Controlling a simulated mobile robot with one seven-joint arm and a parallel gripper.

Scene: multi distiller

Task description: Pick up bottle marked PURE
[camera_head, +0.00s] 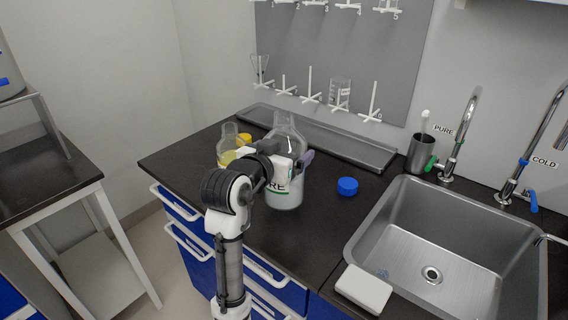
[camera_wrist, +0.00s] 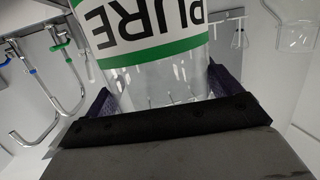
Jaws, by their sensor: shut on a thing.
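The bottle marked PURE (camera_head: 285,195) is a large clear bottle with a white label and green stripe. It stands upright at the counter's left part in the head view; I cannot tell whether it touches the counter. In the wrist view the bottle (camera_wrist: 160,75) shows upside down with the PURE label at the top. My gripper (camera_head: 290,163) is shut on the bottle, with a finger on each side in the wrist view (camera_wrist: 165,92). My arm hides part of the bottle and its label in the head view.
A flask with yellow liquid (camera_head: 228,150) stands close left of the bottle. A blue cap (camera_head: 347,186) lies to its right. A drying rack (camera_head: 340,60) hangs behind.

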